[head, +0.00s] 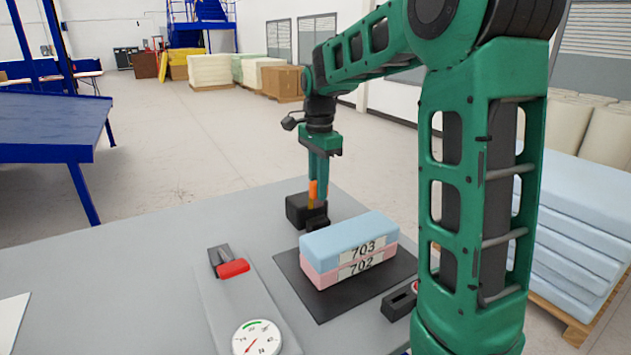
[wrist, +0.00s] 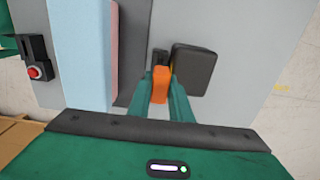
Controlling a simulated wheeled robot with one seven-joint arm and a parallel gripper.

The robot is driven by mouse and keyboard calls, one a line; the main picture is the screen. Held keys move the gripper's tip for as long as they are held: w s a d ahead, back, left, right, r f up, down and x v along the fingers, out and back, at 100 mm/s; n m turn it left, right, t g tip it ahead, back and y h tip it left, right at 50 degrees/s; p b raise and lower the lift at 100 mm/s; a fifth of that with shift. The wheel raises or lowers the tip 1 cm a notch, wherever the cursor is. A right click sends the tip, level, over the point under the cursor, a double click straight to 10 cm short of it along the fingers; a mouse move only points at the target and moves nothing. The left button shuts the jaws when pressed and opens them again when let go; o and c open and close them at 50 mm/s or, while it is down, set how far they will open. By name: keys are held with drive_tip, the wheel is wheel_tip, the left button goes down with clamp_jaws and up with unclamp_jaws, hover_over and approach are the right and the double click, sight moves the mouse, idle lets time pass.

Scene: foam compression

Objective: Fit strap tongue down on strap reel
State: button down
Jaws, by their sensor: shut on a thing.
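The strap tongue (head: 312,189) is orange and upright between the fingers of my gripper (head: 318,178), which is shut on it. In the wrist view the orange tongue (wrist: 160,84) shows between my green fingertips (wrist: 166,90). The strap reel (head: 299,208) is a black block on the table just below the tongue, and it also shows in the wrist view (wrist: 194,70). A smaller black part stands beside the block, close to the tongue's lower end. I cannot tell whether the tongue touches it.
A blue foam block 703 (head: 345,234) lies on a pink block 702 (head: 325,277) on a black mat (head: 313,301). A red-handled clamp (head: 232,268) and a dial gauge (head: 256,339) sit left. The grey table's left is mostly clear.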

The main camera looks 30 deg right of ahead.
sight(317, 207)
drive_tip(key=shift+f, duration=1.05)
drive_tip(key=shift+s+f, duration=0.1)
drive_tip(key=shift+f, duration=1.2)
drive_tip(key=shift+f, duration=0.35)
drive_tip(key=shift+f, duration=0.8)
drive_tip(key=c, duration=1.5)
unclamp_jaws()
drive_tip(key=shift+c, duration=0.2)
drive_tip(key=shift+a+r, duration=0.1)
drive_tip(key=shift+w+r, duration=0.15)
drive_tip(key=shift+w, duration=0.05)
